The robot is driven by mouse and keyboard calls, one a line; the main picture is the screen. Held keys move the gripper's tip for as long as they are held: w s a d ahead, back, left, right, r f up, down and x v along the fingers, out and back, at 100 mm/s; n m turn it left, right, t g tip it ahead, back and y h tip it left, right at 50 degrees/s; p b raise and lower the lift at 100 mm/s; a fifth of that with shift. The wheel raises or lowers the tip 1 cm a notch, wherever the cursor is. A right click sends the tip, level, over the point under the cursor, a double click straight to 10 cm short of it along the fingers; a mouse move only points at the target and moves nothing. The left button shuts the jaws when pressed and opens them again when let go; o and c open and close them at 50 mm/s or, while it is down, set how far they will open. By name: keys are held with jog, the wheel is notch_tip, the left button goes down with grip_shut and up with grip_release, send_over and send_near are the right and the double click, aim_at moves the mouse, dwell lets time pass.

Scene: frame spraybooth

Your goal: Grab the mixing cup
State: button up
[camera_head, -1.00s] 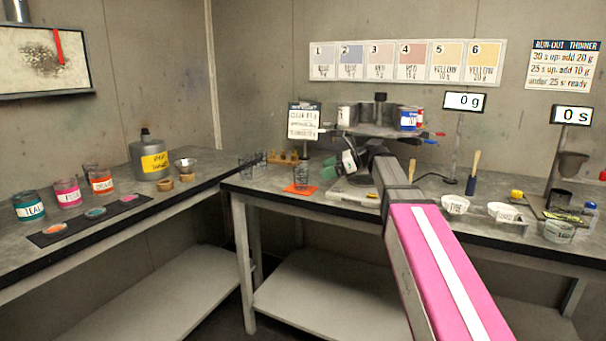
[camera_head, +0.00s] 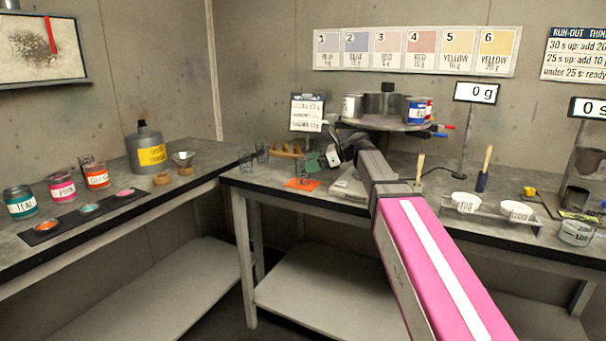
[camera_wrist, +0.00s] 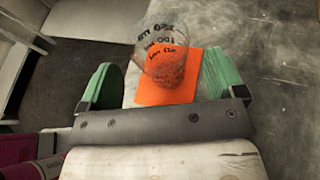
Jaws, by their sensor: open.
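The mixing cup (camera_wrist: 163,50) is clear with dark markings and shows in the wrist view above an orange square (camera_wrist: 160,92). It appears to stand on or over that square, between my two green fingers. My gripper (camera_wrist: 160,68) is open, one finger on each side of the cup, with visible gaps. In the head view, my gripper (camera_head: 320,160) is low over the bench by the orange square (camera_head: 300,184). The cup is hard to make out there, partly hidden by the fingers.
A scale (camera_head: 350,186) lies right of the orange square, beside my arm. Clear cups (camera_head: 254,156) stand to the left. A raised round shelf with cans (camera_head: 417,110) is behind my arm. Labelled white bowls (camera_head: 466,201) stand to the right.

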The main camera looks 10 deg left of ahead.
jog(key=x, duration=0.4)
jog(key=shift+r, duration=0.1)
jog(key=c, duration=1)
jog(key=shift+r, duration=0.15)
jog(key=shift+r, duration=0.6)
jog(key=s+a+r, duration=0.8)
jog(key=r, duration=0.1)
jog(key=shift+r, duration=0.25)
